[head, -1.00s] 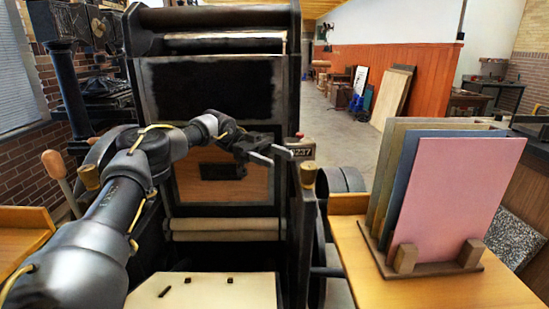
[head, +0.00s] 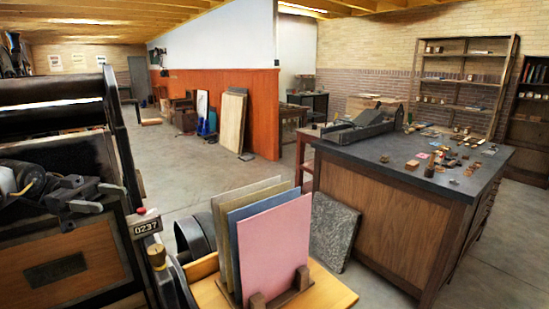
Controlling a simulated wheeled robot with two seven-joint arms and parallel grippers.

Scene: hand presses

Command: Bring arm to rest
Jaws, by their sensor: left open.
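My left gripper (head: 99,197) is at the left edge of the head view, its two dark fingers apart and nothing between them. It is in front of the dark hand press (head: 60,262), left of the press's "0237" number plate (head: 145,227). I cannot tell whether it touches the press. Most of my left arm is cut off by the picture's edge. My right gripper is not in view.
A rack of coloured boards (head: 272,247) stands on a wooden side table (head: 335,295) right of the press. A dark-topped workbench (head: 400,215) with small items stands at the right. A speckled slab (head: 333,232) leans between them. Open floor (head: 190,175) lies behind.

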